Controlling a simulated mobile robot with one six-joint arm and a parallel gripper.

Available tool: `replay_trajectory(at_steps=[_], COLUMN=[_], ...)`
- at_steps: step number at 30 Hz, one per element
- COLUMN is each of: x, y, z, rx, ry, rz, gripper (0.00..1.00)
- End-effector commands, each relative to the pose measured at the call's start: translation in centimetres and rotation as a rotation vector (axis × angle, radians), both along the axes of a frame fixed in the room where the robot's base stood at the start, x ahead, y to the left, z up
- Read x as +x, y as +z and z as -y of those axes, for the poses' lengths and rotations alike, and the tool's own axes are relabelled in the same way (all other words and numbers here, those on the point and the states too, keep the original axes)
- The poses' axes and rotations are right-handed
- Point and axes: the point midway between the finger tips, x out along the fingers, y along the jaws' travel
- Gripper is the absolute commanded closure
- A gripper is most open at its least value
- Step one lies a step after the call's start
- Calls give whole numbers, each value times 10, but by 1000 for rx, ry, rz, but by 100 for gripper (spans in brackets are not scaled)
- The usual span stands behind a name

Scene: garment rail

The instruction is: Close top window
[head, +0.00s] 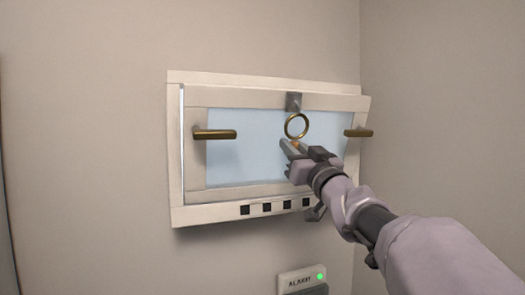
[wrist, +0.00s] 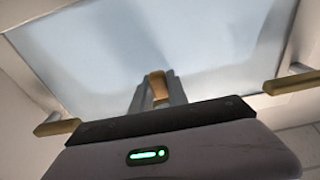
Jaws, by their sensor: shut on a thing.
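The top window is a pale frame (head: 176,150) on the wall, with a sash (head: 230,97) holding a light blue pane (head: 245,150). The sash's upper right corner juts out past the frame, so it looks tilted open at the top. A brass ring (head: 297,115) hangs from a grey catch (head: 294,101) at the sash's top middle. My gripper (head: 292,148) is at the ring's lower edge, in front of the pane. In the wrist view my gripper (wrist: 158,92) has its fingers closed around a brass-coloured piece, apparently the ring (wrist: 157,84).
Brass handles stick out at the sash's left (head: 215,134) and right (head: 358,133). Several small dark squares line the lower frame (head: 225,213). An alarm box (head: 301,279) with a green light is below. A side wall (head: 440,100) stands close on the right.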

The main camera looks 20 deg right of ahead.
Motion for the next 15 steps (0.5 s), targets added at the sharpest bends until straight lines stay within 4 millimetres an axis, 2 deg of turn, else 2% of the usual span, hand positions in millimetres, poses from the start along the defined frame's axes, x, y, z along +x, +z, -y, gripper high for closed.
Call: replay_trajectory(at_steps=[8, 15], x=[18, 20], y=[7, 7], z=[0, 0], rx=[1, 2], ry=[0, 0], rz=[-1, -2], gripper=[100, 100])
